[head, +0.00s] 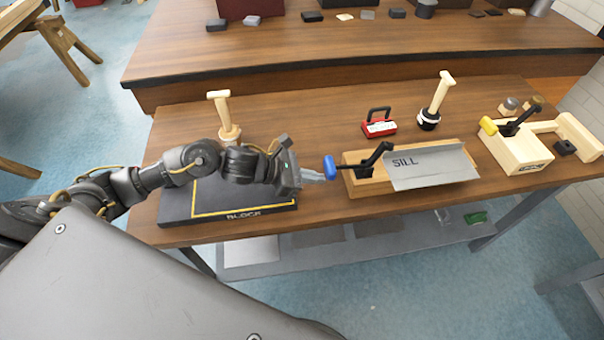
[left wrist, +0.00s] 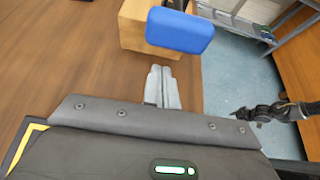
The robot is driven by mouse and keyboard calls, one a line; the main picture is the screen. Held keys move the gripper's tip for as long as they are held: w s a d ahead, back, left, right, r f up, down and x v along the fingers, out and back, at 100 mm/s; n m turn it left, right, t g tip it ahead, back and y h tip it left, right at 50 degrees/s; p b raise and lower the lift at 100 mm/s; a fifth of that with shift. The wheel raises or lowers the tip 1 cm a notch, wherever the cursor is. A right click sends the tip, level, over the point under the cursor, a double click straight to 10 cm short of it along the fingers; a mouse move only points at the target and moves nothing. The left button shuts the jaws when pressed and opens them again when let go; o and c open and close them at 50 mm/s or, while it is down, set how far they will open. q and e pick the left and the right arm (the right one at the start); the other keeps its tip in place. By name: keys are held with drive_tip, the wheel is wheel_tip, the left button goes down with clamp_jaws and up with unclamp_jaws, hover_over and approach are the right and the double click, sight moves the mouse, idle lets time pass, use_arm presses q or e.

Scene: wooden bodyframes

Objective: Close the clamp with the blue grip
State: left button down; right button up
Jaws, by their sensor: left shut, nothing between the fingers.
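The clamp's blue grip (head: 330,168) is at the left end of its dark lever (head: 372,158), which is mounted on a wooden block (head: 366,184). A grey plate marked SILL (head: 432,167) lies on the same block, to the right of the lever. My left gripper (head: 326,176) is shut and empty, its fingertips just left of the blue grip in the head view. In the left wrist view the blue grip (left wrist: 180,31) is beyond the shut fingertips (left wrist: 162,72), a little to the right. I cannot tell whether they touch.
A second clamp with a yellow grip (head: 488,125) stands on a wooden block at the right. A red-based handle tool (head: 379,123) and a pale-handled tool (head: 437,100) stand behind the SILL plate. A black board marked BLOCK (head: 230,211) lies under my left arm.

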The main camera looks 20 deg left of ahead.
use_arm(q)
wheel_tip(320, 180, up, 2)
drive_tip(key=shift+s+d+p, duration=0.1)
drive_tip(key=shift+p, duration=0.3)
drive_tip(key=shift+r, duration=0.1)
use_arm(e)
drive_tip(key=shift+s+d+r, duration=0.6)
drive_tip(key=shift+d+r, duration=0.05)
drive_tip(key=shift+r, duration=0.15)
